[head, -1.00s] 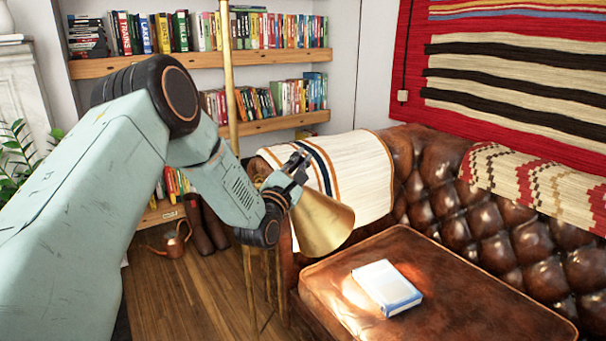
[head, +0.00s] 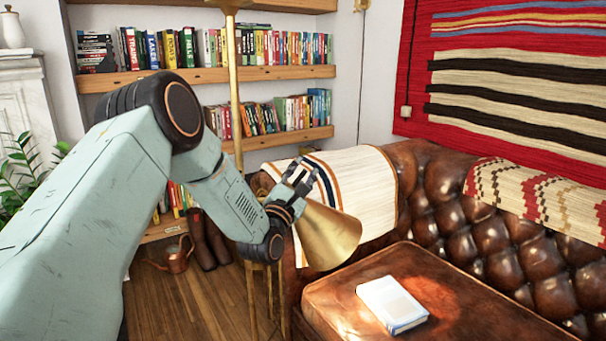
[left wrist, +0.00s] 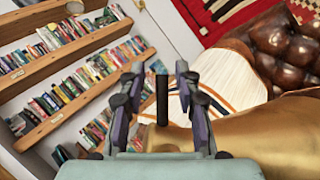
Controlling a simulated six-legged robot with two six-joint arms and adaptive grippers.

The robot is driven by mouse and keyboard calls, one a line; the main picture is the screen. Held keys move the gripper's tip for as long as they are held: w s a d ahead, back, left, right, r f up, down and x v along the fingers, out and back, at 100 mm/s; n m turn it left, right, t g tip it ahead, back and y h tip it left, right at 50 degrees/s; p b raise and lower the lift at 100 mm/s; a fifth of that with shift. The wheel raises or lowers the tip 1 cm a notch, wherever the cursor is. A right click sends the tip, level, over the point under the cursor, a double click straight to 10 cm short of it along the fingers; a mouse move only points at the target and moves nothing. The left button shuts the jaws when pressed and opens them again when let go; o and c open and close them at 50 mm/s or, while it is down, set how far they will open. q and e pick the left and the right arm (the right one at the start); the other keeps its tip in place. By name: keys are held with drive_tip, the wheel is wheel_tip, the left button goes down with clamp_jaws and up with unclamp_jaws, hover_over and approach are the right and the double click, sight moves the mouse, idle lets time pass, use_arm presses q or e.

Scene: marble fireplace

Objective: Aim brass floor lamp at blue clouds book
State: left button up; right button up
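The brass floor lamp has a conical brass shade (head: 328,237) and a thin brass pole (head: 236,95). Its shade points down and to the right, toward the couch seat. The blue clouds book (head: 392,304) lies flat on the brown leather seat, a white and blue cover in a patch of warm light. My left gripper (head: 302,175) is at the upper back of the shade. In the left wrist view its two fingers (left wrist: 160,95) stand apart around a dark thin rod, with the brass shade (left wrist: 270,140) below right. Whether they touch the rod is unclear. My right gripper is not in view.
The tufted leather couch (head: 470,220) fills the right side, with a striped blanket (head: 360,190) over its arm. Bookshelves (head: 150,78) stand behind. A copper watering can (head: 174,256) and boots (head: 208,240) are on the wooden floor. A plant (head: 22,170) is at left.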

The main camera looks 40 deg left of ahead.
use_arm(q)
drive_tip(key=v, duration=1.2)
drive_tip(key=shift+d, duration=0.1)
idle(0.4)
drive_tip(key=s+d+f+m+g+h, duration=0.1)
drive_tip(key=s+d+f+m+g, duration=0.15)
drive_tip(key=f+m, duration=0.35)
drive_tip(key=s+d+f+m+g+h+p, duration=0.1)
drive_tip(key=s+d+f+m+g+h, duration=0.1)
drive_tip(key=d+f+m+g, duration=0.35)
drive_tip(key=s+d+f+m+g+h, duration=0.1)
drive_tip(key=s+d+f+m+g, duration=0.1)
drive_tip(key=f+m, duration=0.5)
drive_tip(key=s+d+f+m+g+p, duration=0.1)
drive_tip(key=s+d+f+m+g, duration=0.1)
drive_tip(key=s, duration=0.8)
drive_tip(key=s+d+f+m+g+p, duration=0.2)
drive_tip(key=s+f+m+g, duration=0.3)
drive_tip(key=s, duration=0.4)
drive_tip(key=s+d+f+m+g+p, duration=0.1)
drive_tip(key=s+d+f+m+g, duration=0.2)
drive_tip(key=s, duration=0.7)
drive_tip(key=shift+s+d+f+m+g, duration=0.25)
drive_tip(key=shift+d+m+g, duration=0.25)
drive_tip(key=shift+m+g, duration=0.3)
